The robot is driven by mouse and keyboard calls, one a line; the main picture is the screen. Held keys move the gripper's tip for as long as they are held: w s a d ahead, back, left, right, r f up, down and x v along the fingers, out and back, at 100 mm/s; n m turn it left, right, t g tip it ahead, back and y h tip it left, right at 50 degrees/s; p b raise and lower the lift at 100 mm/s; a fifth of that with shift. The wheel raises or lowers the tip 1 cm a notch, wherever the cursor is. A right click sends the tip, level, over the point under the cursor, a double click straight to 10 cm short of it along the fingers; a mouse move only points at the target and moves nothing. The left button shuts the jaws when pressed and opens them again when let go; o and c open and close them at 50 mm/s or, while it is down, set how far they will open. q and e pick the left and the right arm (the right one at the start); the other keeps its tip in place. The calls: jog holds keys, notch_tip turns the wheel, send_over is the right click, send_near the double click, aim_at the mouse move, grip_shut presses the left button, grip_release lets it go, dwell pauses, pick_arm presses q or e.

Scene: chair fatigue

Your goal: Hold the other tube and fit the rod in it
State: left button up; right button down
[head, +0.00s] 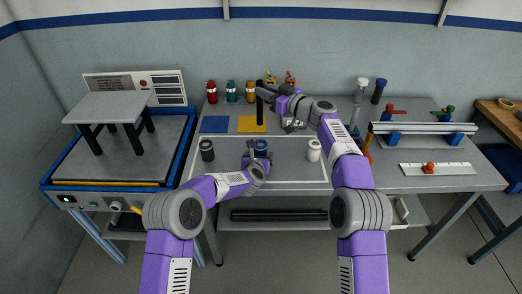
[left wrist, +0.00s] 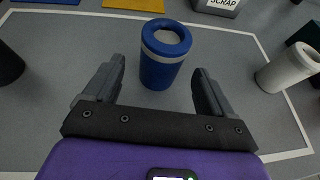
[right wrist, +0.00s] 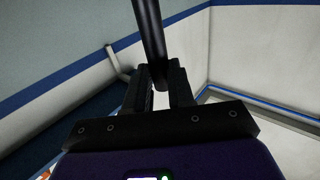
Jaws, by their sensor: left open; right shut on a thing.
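The blue tube (head: 261,146) with a grey band stands upright on the grey mat. In the left wrist view the blue tube (left wrist: 160,72) is between and just ahead of the fingers of my open left gripper (left wrist: 158,82), with room on both sides. My left gripper (head: 256,160) is low, on the near side of the tube. My right gripper (head: 272,93) is shut on a black rod (head: 259,98), which it holds upright above and behind the blue tube. In the right wrist view the rod (right wrist: 149,35) sits between the fingertips (right wrist: 160,82).
A black tube (head: 207,150) stands at the mat's left and a white tube (head: 313,150) at its right. Blue and yellow pads (head: 250,125), a scrap box (head: 293,124) and several coloured jars (head: 231,92) are behind. A rail fixture (head: 425,128) is at right.

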aim_at(260, 154)
pick_arm(q)
jog(key=shift+x, duration=2.4)
pick_arm(e)
jog(key=shift+r, duration=0.1)
pick_arm(q)
jog(key=c, duration=1.1)
pick_arm(e)
jog(key=shift+m+t+h, duration=0.3)
jog(key=shift+t, duration=0.1)
jog(key=shift+s+f, duration=0.15)
jog(key=shift+f, duration=1.9)
jog(key=shift+d+f, duration=0.1)
jog(key=shift+f, duration=1.8)
